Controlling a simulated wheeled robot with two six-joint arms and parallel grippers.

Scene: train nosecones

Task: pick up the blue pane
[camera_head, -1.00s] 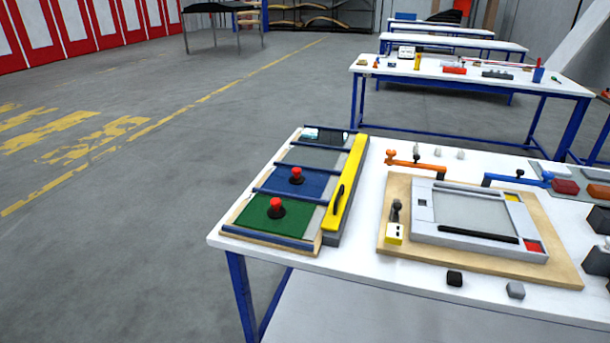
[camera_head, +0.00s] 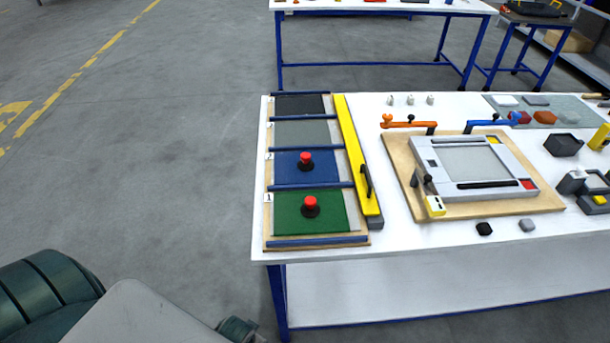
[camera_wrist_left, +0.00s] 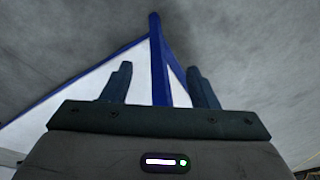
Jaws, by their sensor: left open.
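The blue pane (camera_head: 290,176) lies in the second slot from the front of a wooden rack (camera_head: 259,215) on the white table. A black knob with a red top (camera_head: 305,159) stands on it. A green pane (camera_head: 285,213) with a like knob lies in front of it, and grey panes lie behind. My left arm is at the lower left of the head view, off the table. In the left wrist view my left gripper (camera_wrist_left: 160,85) is open and empty, its two fingers apart, facing the blue table leg (camera_wrist_left: 158,60). My right gripper is not in view.
A yellow bar with a black handle (camera_head: 352,150) lines the rack's right side. A grey frame on a wooden board (camera_head: 405,170) stands to its right. Small dark and grey blocks (camera_head: 484,229) lie near the front edge. The floor left of the table is clear.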

